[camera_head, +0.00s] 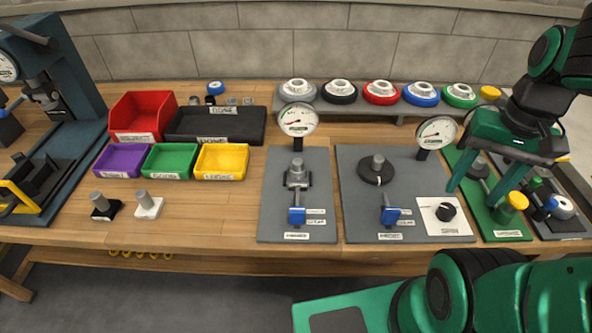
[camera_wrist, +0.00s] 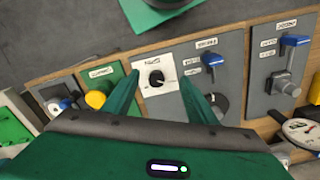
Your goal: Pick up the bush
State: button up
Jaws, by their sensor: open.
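I cannot tell for certain which part is the bush. Small metal cylinders (camera_head: 231,101) stand behind the black tray (camera_head: 225,125), too small to make out well. Two larger grey cylinders, one on a black base (camera_head: 104,206) and one on a white base (camera_head: 148,206), stand on the bench front at left. My gripper (camera_head: 472,197) is open and empty over the right part of the bench, far from these. In the wrist view its green fingers (camera_wrist: 157,84) stand apart, with the white dial plate (camera_wrist: 154,72) showing between them.
Red (camera_head: 140,112), purple (camera_head: 120,161), green (camera_head: 169,161) and yellow (camera_head: 221,162) bins stand at left. Gauge fixtures (camera_head: 272,222) and a green fixture plate (camera_head: 480,222) fill the middle and right. A press (camera_head: 65,80) stands far left. Coloured wheels line the back shelf (camera_head: 400,108).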

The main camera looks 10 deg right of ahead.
jog(key=w+a+m, duration=0.3)
jog(key=w+a, duration=0.1)
jog(key=w, duration=0.5)
jog(key=m+y, duration=0.4)
jog(key=m, duration=0.3)
send_near(300, 160)
jog(key=d, duration=0.1)
jog(key=shift+g, duration=0.3)
jog(key=shift+w+a+x, duration=0.1)
jog(key=shift+w+x, duration=0.05)
jog(key=shift+x, duration=2.65)
jog(key=shift+w+a+x, duration=0.15)
jog(key=shift+x, duration=2.65)
jog(key=c, duration=1.3)
jog(key=shift+r, duration=0.2)
